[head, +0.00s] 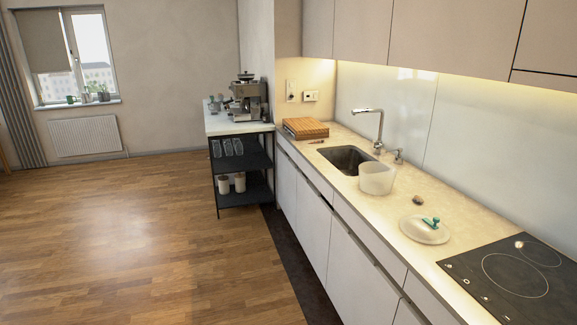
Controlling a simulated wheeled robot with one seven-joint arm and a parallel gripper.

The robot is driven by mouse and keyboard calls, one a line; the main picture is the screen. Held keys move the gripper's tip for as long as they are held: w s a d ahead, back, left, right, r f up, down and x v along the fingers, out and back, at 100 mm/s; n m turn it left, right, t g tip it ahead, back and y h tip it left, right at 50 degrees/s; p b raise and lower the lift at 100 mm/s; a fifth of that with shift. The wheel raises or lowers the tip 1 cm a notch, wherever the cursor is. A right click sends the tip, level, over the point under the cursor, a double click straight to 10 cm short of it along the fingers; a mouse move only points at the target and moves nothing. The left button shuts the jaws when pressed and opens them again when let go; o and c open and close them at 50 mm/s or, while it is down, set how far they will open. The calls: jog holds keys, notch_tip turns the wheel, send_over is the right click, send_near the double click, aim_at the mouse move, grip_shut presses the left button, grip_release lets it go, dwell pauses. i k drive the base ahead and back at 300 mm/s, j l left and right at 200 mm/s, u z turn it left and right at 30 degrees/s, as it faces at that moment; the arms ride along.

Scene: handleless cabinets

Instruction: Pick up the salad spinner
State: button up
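A translucent whitish bowl (377,180) stands upright on the counter beside the sink in the head view. It looks like the salad spinner's bowl. Nearer to me, a round white lid (428,236) with a green handle lies flat on the counter, apart from the bowl. It looks like the spinner's lid. The bowl's inside is hard to make out. My gripper is not in view.
A sink (345,160) with a tall faucet lies behind the bowl. A small dark object (418,200) sits between bowl and lid. A black cooktop (515,280) is at the right. Wooden boards (305,128) lie farther back. The wooden floor (150,230) at left is clear.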

aim_at(375, 178)
jog(key=i, duration=1.4)
jog(key=i+j+z, duration=0.15)
jog(key=i, duration=1.2)
